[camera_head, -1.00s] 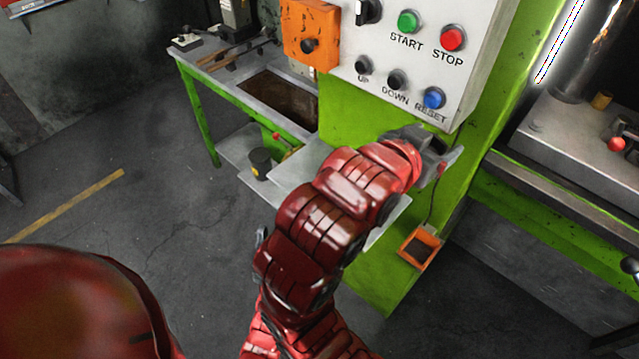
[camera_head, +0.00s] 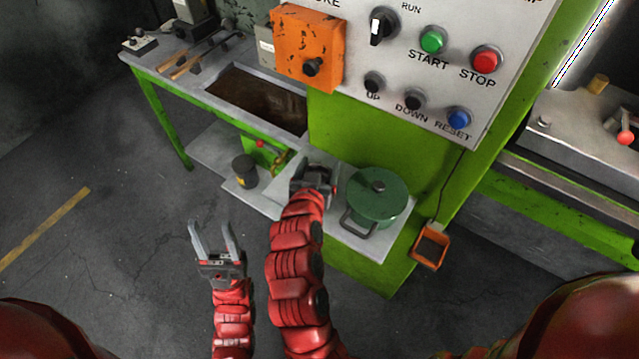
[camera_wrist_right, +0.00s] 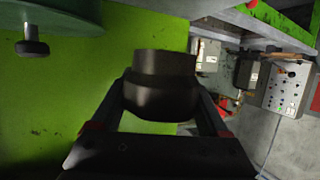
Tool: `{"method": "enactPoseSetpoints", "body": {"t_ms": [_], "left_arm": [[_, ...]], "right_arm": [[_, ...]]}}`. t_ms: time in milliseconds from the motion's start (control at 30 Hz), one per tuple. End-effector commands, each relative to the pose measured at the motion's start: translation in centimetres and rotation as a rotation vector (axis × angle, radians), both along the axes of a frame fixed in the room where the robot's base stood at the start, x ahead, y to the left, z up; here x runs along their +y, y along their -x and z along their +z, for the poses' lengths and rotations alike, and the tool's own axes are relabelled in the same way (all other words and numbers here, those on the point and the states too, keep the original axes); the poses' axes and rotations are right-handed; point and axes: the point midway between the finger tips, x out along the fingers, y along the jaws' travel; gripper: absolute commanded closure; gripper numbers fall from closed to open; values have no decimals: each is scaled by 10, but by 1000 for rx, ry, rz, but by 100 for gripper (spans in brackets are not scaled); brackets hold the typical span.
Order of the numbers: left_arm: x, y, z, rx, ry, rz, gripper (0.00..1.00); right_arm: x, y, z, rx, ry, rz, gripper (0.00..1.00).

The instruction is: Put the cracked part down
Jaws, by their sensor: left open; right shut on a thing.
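A dark, stepped round metal part (camera_wrist_right: 160,88) sits between the fingers of my right gripper in the right wrist view; no crack can be made out on it. My right gripper (camera_head: 315,172) is shut on this part, over the pale shelf at the press's green side. In the head view the part is mostly hidden by the gripper. I cannot tell whether it touches the shelf. My left gripper (camera_head: 214,238) is open and empty over the floor, lower left of the right one.
A green lidded pot (camera_head: 376,200) stands on the pale shelf (camera_head: 362,244), just right of my right gripper. A dark can (camera_head: 244,171) is to the left. A workbench (camera_head: 178,88) with tongs and a dark trough, the control panel (camera_head: 430,75) and an orange tray (camera_head: 430,246) are around.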

Motion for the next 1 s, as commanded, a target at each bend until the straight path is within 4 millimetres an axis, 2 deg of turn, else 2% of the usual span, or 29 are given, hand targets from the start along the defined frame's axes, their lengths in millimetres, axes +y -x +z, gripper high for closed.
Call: {"method": "enactPoseSetpoints", "body": {"t_ms": [100, 567, 1000], "left_arm": [[0, 0, 8, 0, 0, 0, 50], [0, 0, 17, 0, 0, 0, 50], [0, 0, 12, 0, 0, 0, 50]], "right_arm": [[-2, 1, -25, 8, 5, -1, 100], [0, 1, -85, 4, 2, 0, 100], [0, 0, -92, -1, 0, 1, 100]]}}
